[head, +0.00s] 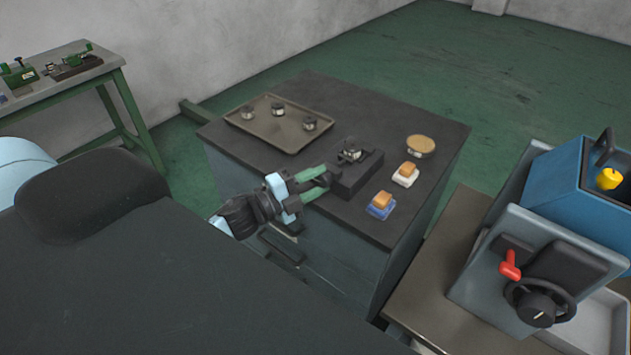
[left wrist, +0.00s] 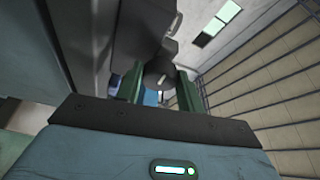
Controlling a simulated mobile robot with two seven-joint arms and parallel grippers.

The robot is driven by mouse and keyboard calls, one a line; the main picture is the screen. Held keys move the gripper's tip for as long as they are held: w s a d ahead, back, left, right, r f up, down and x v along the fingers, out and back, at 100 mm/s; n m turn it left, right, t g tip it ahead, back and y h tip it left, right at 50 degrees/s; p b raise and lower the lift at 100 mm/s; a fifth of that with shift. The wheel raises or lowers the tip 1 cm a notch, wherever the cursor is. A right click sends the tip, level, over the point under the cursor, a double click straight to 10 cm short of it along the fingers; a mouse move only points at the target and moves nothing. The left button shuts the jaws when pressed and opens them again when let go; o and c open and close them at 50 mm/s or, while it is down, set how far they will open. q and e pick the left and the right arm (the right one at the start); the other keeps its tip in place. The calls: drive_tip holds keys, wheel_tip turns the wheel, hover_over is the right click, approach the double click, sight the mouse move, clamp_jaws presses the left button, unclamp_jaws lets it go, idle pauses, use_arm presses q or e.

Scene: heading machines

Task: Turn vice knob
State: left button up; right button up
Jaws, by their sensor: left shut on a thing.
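The dark vice (head: 362,176) stands on the dark cabinet top, with a small metal part (head: 350,155) at its upper jaws. My left gripper (head: 322,183) reaches it from the left, with its green fingers at the near left end of the vice. In the left wrist view, the dark round vice knob (left wrist: 158,79) sits between the two green fingertips (left wrist: 160,84). The gripper is shut on the knob. In the head view the fingers hide the knob. My right gripper is in neither view.
A tray (head: 243,124) with several small metal parts lies at the back left of the cabinet top (head: 340,95). A machine (head: 535,255) stands at right.

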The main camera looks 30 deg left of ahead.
use_arm(q)
drive_tip(key=o, duration=1)
drive_tip(key=shift+s, duration=0.1)
drive_tip(key=shift+b+v, duration=0.6)
drive_tip(key=shift+v, duration=3.25)
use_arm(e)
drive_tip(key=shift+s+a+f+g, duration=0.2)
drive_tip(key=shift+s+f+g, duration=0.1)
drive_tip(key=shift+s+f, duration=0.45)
